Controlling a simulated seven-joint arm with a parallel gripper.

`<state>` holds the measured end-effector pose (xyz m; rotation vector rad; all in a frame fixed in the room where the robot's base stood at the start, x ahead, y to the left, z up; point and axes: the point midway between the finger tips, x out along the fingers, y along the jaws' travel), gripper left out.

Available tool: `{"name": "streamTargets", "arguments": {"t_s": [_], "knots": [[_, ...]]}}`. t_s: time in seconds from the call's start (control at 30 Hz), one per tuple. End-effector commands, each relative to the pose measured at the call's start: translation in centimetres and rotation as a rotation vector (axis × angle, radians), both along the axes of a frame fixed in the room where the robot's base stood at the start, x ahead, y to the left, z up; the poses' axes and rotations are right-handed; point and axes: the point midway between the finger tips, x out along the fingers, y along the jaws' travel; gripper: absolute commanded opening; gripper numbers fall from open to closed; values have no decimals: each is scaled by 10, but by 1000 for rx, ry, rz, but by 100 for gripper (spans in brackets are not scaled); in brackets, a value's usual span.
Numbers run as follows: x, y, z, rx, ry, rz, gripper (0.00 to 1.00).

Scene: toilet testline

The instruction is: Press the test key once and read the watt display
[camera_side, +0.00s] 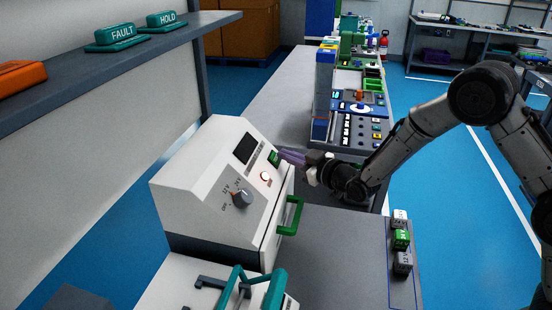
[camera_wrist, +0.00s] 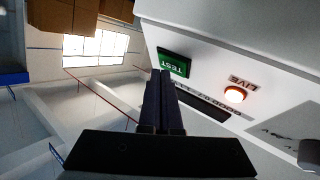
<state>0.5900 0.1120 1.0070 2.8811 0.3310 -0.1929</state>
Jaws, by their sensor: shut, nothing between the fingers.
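The white test unit (camera_side: 205,170) stands on the bench in the side view. Its dark display (camera_side: 246,148) shows no readable figures. The green test key (camera_side: 273,158) is on the sloped face to the right of the display. In the wrist view the key (camera_wrist: 174,62) reads TEST upside down. My gripper (camera_side: 282,154) is shut and empty, its fingertips close to the key. In the wrist view the fingertips (camera_wrist: 160,73) are beside the key's near edge; I cannot tell whether they touch it. A dark strip (camera_wrist: 203,103), probably the display, is partly hidden by the fingers.
A lit LIVE lamp (camera_wrist: 235,94) sits near the key. A rotary knob (camera_side: 242,199) and a green handle (camera_side: 290,215) are on the unit. Small blocks (camera_side: 400,239) lie on the bench at right. A shelf (camera_side: 120,60) holds FAULT and HOLD signs at upper left.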

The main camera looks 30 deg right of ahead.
Motion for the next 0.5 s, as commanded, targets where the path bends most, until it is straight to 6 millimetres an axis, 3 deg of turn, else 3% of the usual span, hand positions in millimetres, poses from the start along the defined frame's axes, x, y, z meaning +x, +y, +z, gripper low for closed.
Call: {"name": "streamTargets", "arguments": {"t_s": [0.5], "knots": [[-5, -5, 7, 0, -1, -1, 0]]}}
